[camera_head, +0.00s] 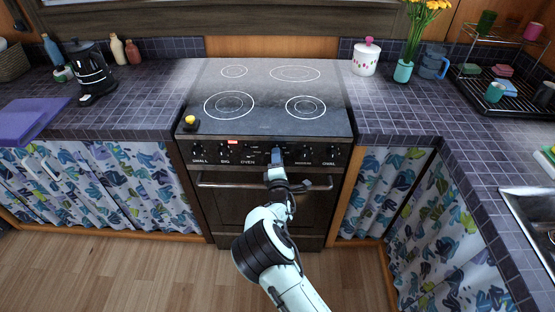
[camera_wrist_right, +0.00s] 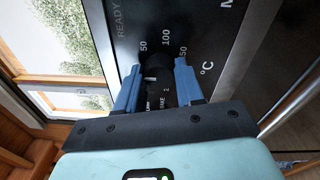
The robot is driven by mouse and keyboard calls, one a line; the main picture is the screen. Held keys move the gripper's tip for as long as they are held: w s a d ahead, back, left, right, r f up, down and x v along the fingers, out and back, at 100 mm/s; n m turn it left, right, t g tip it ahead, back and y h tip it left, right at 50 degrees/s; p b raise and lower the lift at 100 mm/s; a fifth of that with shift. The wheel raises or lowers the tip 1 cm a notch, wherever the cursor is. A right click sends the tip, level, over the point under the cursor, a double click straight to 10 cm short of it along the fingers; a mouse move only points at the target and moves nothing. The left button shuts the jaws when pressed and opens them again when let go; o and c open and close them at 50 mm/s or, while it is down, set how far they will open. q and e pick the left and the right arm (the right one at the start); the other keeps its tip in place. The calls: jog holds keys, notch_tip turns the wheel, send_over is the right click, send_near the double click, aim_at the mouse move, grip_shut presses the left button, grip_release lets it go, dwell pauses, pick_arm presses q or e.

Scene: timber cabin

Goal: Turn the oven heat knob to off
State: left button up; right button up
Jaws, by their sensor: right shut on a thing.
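The oven (camera_head: 225,210) stands in the middle under a black cooktop, with a row of dark knobs on its front panel. My right gripper (camera_head: 277,155) is at this panel, right of centre, and covers the knob there in the head view. In the right wrist view, the blue fingers of my right gripper (camera_wrist_right: 157,85) are on either side of the dark heat knob (camera_wrist_right: 158,70) and shut on it. Temperature numbers 50, 100 and 150 are printed around this knob. A small pale mark shows on the knob. My left gripper is not in view.
Other knobs, such as the one above "SMALL" (camera_head: 199,150), sit along the panel. The oven door handle (camera_head: 225,184) runs just below. The cooktop (camera_head: 270,110) is bare except for a yellow-topped item (camera_head: 190,121) at its front left corner.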

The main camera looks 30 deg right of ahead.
jog(key=o, duration=1)
jog(key=v, duration=1.3)
jog(key=shift+s+a, duration=0.1)
jog(key=shift+s, duration=0.1)
jog(key=s+f+m+g+y+p, duration=0.2)
jog(key=s+f+m+g, duration=0.25)
jog(key=s+f, duration=0.4)
jog(key=s+f+m+g+y+p, duration=0.2)
jog(key=s+f+m+g, duration=0.3)
jog(key=f, duration=0.7)
jog(key=s+a+f+m+g+y+p, duration=0.1)
jog(key=s+a+f+m+g+y, duration=0.15)
jog(key=s, duration=0.35)
jog(key=s+a+f+m+g+y+p, duration=0.1)
jog(key=s+a+f+g+p, duration=0.15)
jog(key=s, duration=0.25)
jog(key=s+a+r+m+g+y, duration=0.1)
jog(key=s+a+m, duration=0.1)
jog(key=s+a, duration=0.1)
jog(key=s+a+r+m+y+p, duration=0.1)
jog(key=s+a+r+m+y, duration=0.1)
jog(key=s+a, duration=0.1)
jog(key=s+a+r+m+g+y, duration=0.1)
jog(key=s+a+m+y, duration=0.1)
jog(key=a, duration=0.3)
jog(key=shift+s+a+r+g, duration=0.2)
jog(key=shift+s+g, duration=0.15)
jog(key=shift+s, duration=0.3)
